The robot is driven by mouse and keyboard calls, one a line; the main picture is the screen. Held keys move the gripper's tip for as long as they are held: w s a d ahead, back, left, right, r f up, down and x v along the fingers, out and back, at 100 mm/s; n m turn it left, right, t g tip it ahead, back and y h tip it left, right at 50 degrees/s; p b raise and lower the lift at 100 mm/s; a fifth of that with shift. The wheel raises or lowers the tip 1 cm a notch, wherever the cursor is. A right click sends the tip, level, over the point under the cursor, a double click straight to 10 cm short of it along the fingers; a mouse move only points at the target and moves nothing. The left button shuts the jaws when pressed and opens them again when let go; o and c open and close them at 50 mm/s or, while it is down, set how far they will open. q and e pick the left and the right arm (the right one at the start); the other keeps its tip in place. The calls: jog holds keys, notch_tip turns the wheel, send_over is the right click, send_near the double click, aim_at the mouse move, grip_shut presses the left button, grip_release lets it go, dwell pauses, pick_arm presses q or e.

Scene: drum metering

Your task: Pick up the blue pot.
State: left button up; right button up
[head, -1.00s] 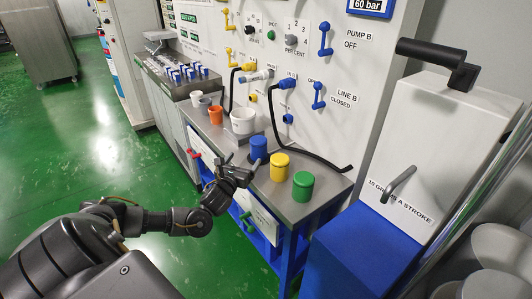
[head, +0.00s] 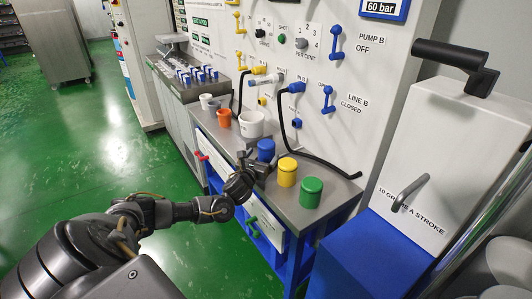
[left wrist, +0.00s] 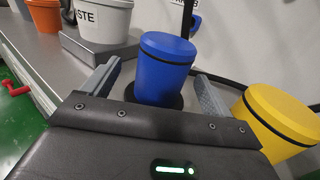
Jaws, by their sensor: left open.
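The blue pot (head: 266,149) is a small lidded cylinder standing upright on the metal bench top (head: 266,197). It also shows in the left wrist view (left wrist: 163,72), with a dark band under its lid. My left gripper (head: 254,158) is open at the blue pot. In the left wrist view its two fingers (left wrist: 152,88) lie on either side of the pot, with a gap visible on each side. The pot's foot is partly hidden by the gripper body. My right gripper is not in view.
A yellow pot (head: 287,172) stands close to the right of the blue one, and a green pot (head: 311,192) beyond it. A white tub (head: 250,124) and an orange cup (head: 224,118) stand to the left. A black hose (head: 325,164) lies behind the pots.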

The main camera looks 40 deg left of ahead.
pick_arm(q)
jog(key=x, duration=0.4)
jog(key=shift+w+d, duration=0.15)
jog(key=shift+w, duration=0.05)
jog(key=shift+r, duration=0.1)
jog(key=shift+c, duration=0.4)
jog(key=c, duration=1.1)
